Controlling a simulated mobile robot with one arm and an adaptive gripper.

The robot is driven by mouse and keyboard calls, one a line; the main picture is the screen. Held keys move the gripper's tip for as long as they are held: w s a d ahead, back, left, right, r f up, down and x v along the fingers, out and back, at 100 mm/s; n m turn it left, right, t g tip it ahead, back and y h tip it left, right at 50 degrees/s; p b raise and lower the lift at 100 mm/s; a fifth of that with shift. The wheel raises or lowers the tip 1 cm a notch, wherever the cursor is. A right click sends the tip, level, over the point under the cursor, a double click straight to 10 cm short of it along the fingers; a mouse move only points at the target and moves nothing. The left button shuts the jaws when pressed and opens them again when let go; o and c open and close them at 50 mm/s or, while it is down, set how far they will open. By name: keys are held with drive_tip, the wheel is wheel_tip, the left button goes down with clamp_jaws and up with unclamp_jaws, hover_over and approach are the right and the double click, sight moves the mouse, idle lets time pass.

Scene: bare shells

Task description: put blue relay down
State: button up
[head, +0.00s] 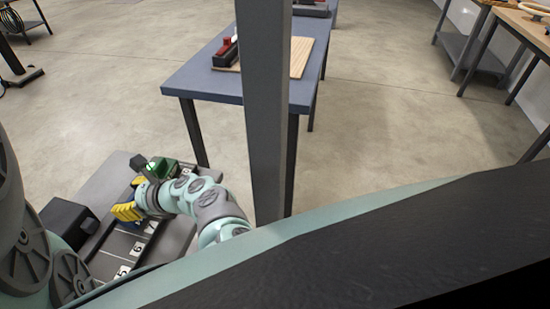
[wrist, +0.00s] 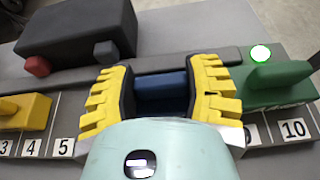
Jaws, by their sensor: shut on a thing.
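The blue relay (wrist: 162,88) is between the yellow-padded fingers of my gripper (wrist: 160,80) in the wrist view. The gripper is shut on it, over the numbered rail between label 5 (wrist: 63,147) and label 10 (wrist: 293,129). A yellow relay (wrist: 27,111) sits on the rail to the left, and a green relay (wrist: 272,85) to the right. I cannot tell whether the blue relay touches the rail. In the head view my gripper (head: 127,212) is over the rail at lower left.
A black box (wrist: 78,30) stands behind the rail, with a red knob (wrist: 38,66) near it. A green lamp (wrist: 260,53) is lit behind the green relay. A grey post (head: 266,110) stands right of my arm. A blue table (head: 190,82) is beyond.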

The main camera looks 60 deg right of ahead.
drive_tip(key=shift+f+b, duration=0.15)
drive_tip(key=shift+b, duration=0.15)
drive_tip(key=o, duration=1.2)
drive_tip(key=shift+r+p, duration=0.25)
drive_tip(key=shift+p, duration=0.15)
drive_tip(key=b+v, duration=0.1)
drive_tip(key=v, duration=1.1)
drive_tip(key=shift+b, duration=0.3)
